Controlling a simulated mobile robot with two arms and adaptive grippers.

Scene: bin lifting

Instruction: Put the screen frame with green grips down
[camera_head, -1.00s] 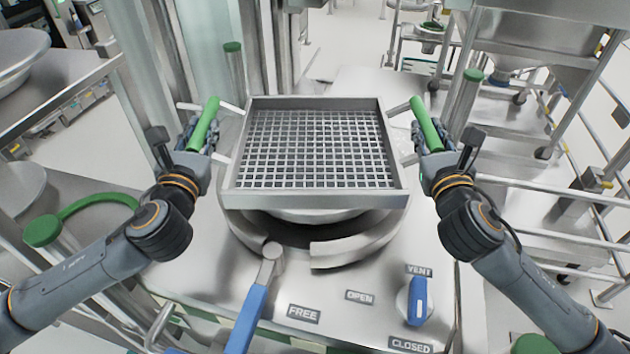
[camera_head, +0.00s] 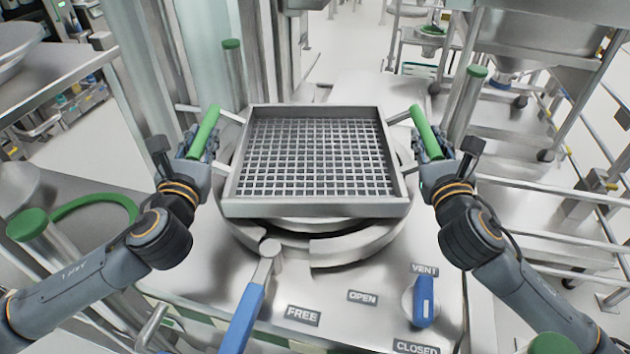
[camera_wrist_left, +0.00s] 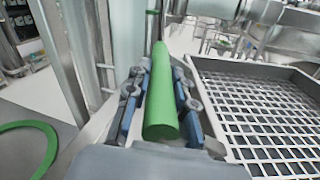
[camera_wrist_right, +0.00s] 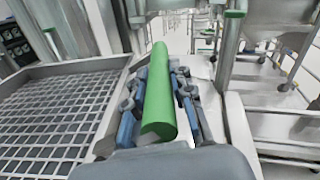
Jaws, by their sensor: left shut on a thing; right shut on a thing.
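The screen frame (camera_head: 316,209) is a square metal tray with a grid bottom and a green grip on each side. It is held about level above the round opening of the metal machine. My left gripper (camera_head: 203,140) is shut on the left green grip (camera_wrist_left: 160,100). My right gripper (camera_head: 428,142) is shut on the right green grip (camera_wrist_right: 158,100). Both wrist views show the fingers on either side of the grips. The frame hides most of the opening, and I cannot tell whether its underside touches anything.
A curved metal collar (camera_head: 350,247) shows below the frame's front edge. A blue-handled lever (camera_head: 243,318) and a blue vent knob (camera_head: 424,300) are on the machine's front. Green-capped posts stand behind left (camera_head: 232,70) and right (camera_head: 468,100). Metal racks (camera_head: 560,200) stand at right.

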